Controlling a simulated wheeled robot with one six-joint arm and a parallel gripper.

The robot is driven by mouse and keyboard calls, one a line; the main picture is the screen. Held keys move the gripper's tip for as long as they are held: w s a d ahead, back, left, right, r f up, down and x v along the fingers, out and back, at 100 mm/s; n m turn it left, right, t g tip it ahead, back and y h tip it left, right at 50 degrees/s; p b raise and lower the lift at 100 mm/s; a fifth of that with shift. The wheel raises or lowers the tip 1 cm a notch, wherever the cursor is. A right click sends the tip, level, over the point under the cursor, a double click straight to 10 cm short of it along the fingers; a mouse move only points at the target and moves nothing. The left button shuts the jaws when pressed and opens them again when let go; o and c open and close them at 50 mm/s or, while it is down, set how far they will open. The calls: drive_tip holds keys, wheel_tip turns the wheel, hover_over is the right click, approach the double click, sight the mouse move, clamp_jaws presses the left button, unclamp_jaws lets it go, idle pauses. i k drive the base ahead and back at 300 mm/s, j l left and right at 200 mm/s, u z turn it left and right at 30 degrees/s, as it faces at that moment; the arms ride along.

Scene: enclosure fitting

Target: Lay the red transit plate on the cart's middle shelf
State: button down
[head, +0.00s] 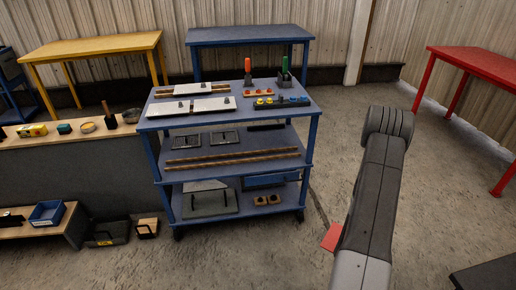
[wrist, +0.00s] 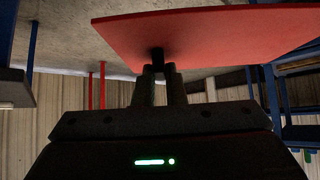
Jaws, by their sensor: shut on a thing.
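In the wrist view my gripper (wrist: 158,75) is shut on the red transit plate (wrist: 215,35) by a small dark part at its near edge. The plate spreads wide beyond the fingers. In the head view only a small red corner of the plate (head: 331,237) shows beside my arm, which hides the rest and the gripper. The blue cart (head: 312,140) stands left of my arm. Its middle shelf (head: 240,140) carries two dark framed pieces (head: 187,141), (head: 224,138) at the back left, two long brown strips (head: 232,158) along the front and a dark bar (head: 266,127) at the back right.
The cart's top holds pale panels (head: 192,106), coloured parts and two upright tools. Its bottom shelf holds a grey case (head: 209,203) and small brown blocks. A grey bench (head: 70,160) adjoins on the left; a red table (head: 480,65) stands right. Floor between cart and arm is clear.

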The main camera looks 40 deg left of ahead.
sight(233, 156)
drive_tip(key=i+j+u, duration=0.3)
drive_tip(key=j, duration=0.3)
drive_tip(key=i+j+u, duration=0.3)
drive_tip(key=j, duration=0.3)
drive_tip(key=i+j+u, duration=0.3)
drive_tip(key=j, duration=0.2)
drive_tip(key=i+j, duration=0.45)
